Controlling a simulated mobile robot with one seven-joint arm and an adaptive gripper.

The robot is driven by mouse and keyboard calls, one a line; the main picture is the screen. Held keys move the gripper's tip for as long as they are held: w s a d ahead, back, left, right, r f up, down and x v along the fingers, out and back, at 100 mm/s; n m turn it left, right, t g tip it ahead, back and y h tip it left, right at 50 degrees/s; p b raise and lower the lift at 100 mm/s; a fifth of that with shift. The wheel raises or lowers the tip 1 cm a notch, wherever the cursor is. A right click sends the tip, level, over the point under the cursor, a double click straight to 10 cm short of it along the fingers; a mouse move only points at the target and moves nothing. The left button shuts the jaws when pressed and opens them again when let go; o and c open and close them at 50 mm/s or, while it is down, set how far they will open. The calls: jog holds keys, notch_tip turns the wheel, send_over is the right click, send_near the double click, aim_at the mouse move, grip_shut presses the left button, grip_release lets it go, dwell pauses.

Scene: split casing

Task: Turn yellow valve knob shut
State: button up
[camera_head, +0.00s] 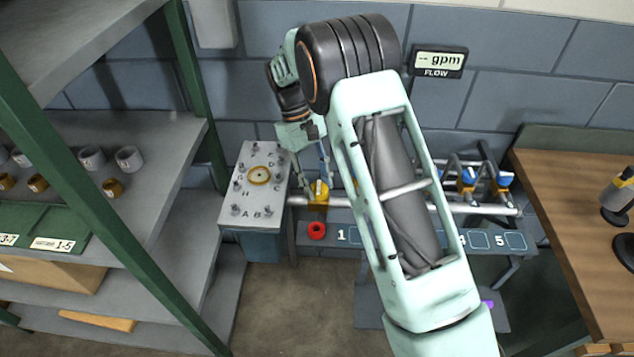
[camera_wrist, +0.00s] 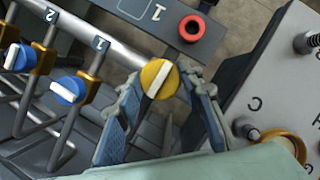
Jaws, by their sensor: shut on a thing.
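The yellow valve knob (camera_head: 319,192) sits at the left end of the pipe rack, near the label 1. In the wrist view the knob (camera_wrist: 153,72) is round with a white bar that runs diagonally, from lower left to upper right. My gripper (camera_head: 317,181) reaches down to it from above.
A red ring (camera_head: 316,230) lies on the numbered panel beside the label 1. Blue knobs (camera_wrist: 68,90) stand along the pipes (camera_head: 478,206). A grey studded box (camera_head: 236,205) is close to the left. A flow display (camera_head: 438,62) on the wall reads "-- gpm".

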jog(key=o, duration=1.2)
jog(key=shift+c, duration=0.2)
jog(key=shift+r, duration=0.1)
jog(key=v, duration=1.2)
